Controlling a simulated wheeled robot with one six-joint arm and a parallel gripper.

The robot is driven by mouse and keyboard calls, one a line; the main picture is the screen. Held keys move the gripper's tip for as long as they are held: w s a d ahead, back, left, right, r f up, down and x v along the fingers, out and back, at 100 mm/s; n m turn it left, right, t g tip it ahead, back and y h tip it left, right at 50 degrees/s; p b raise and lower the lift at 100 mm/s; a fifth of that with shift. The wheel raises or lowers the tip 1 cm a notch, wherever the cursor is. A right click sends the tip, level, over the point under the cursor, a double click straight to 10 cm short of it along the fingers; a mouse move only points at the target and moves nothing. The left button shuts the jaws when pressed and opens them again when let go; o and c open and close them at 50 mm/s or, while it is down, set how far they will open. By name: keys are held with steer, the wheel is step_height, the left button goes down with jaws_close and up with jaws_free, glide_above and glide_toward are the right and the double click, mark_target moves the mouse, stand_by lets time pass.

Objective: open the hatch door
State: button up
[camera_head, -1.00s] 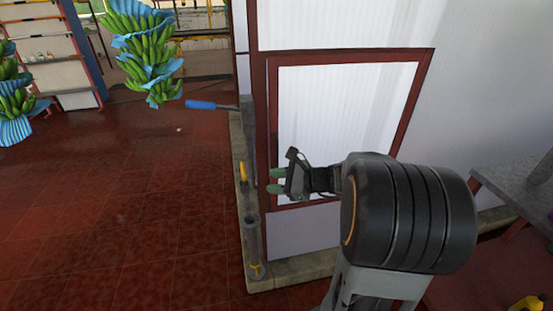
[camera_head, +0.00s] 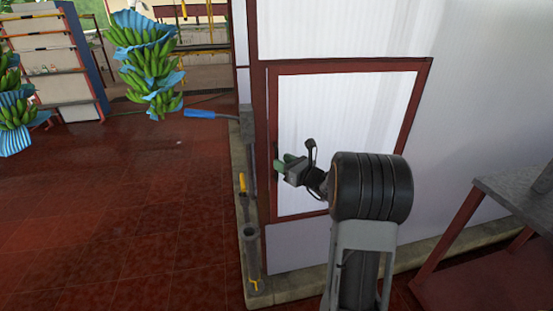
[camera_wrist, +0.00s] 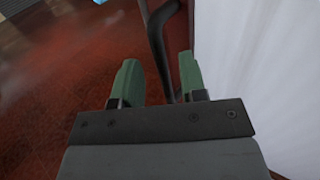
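The hatch door (camera_head: 345,110) is a white ribbed panel in a red-brown frame, set in the white wall. It looks closed, flush with its frame. A dark, curved bar, which looks like the door's handle (camera_wrist: 157,40), runs up beside the door's left edge. My gripper (camera_head: 280,164) is at that left edge, about mid-height. In the wrist view, its two green fingers (camera_wrist: 160,80) are apart, with the dark bar passing between them. I cannot tell whether either finger touches the bar. The head view hides most of the handle behind the fingers.
A grey post (camera_head: 251,250) with yellow fittings stands on the stone ledge left of the door. A blue-handled lever (camera_head: 200,114) sticks out left above it. Green banana bunches (camera_head: 150,65) hang at upper left. A grey table (camera_head: 515,185) stands at right. The red floor at left is clear.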

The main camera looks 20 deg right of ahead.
steer(key=shift+x, duration=1.75)
jaws_close()
